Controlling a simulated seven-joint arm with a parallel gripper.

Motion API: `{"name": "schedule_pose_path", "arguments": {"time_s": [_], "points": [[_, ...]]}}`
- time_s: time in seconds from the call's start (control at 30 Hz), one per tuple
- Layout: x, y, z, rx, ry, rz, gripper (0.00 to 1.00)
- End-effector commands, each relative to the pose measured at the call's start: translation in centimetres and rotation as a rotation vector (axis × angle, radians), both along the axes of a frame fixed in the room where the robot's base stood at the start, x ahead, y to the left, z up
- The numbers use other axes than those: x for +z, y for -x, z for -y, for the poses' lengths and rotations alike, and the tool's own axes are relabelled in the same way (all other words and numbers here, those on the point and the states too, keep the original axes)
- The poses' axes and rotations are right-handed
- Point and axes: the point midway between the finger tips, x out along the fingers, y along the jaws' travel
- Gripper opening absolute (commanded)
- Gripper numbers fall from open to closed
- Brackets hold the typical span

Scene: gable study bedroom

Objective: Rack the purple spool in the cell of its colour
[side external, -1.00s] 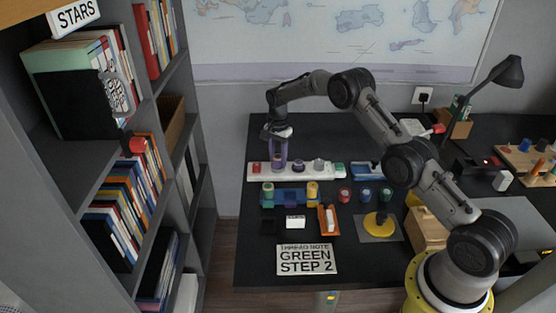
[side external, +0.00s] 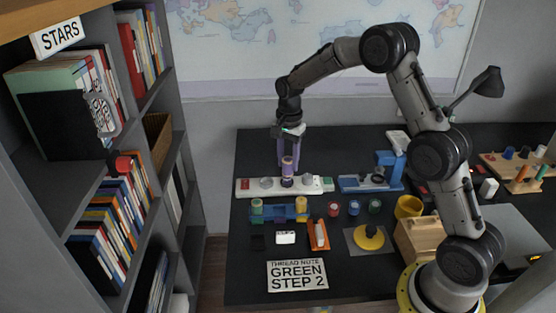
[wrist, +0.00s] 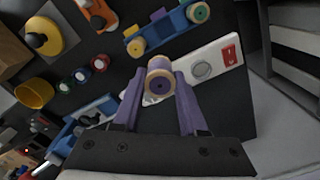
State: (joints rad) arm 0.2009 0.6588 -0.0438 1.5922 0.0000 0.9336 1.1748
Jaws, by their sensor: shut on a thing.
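The purple spool (side external: 288,166), with cream flanges, is held upright between the purple fingers of my gripper (side external: 289,158). In the wrist view the spool (wrist: 160,80) sits between the fingertips of my gripper (wrist: 158,78). It is over the white strip (side external: 245,190); I cannot tell how much gap lies beneath it. The blue rack (side external: 280,211) lies in front of the strip. In the wrist view the rack (wrist: 168,29) has a yellow-tabbed cell and a green-tabbed cell, each with a spool, and an empty middle cell with a purple tab (wrist: 158,15).
Red (side external: 333,208), blue (side external: 354,207) and green (side external: 375,205) round pieces stand right of the rack.

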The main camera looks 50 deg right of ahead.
Motion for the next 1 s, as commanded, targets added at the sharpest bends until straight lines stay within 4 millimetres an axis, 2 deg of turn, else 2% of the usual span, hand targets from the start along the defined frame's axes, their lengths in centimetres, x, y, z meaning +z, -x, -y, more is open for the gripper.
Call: {"name": "schedule_pose_path", "arguments": {"time_s": [0.1, 0.3, 0.53, 0.8, 0.9, 1.0], "points": [[0.7, 1.4, -0.3, 0.0, 0.0, 0.0, 0.0], [0.9, 2.4, -0.5, -0.011, 0.002, 0.011, 0.0], [-0.7, 7.1, -2.3, -0.032, -0.001, -0.006, 0.0], [-0.9, 12.6, -4.7, -0.018, -0.002, -0.013, 0.0], [-0.7, 13.7, -5.2, -0.01, -0.002, -0.015, 0.0], [-0.5, 13.9, -5.4, -0.004, -0.001, -0.009, 0.0]]}}
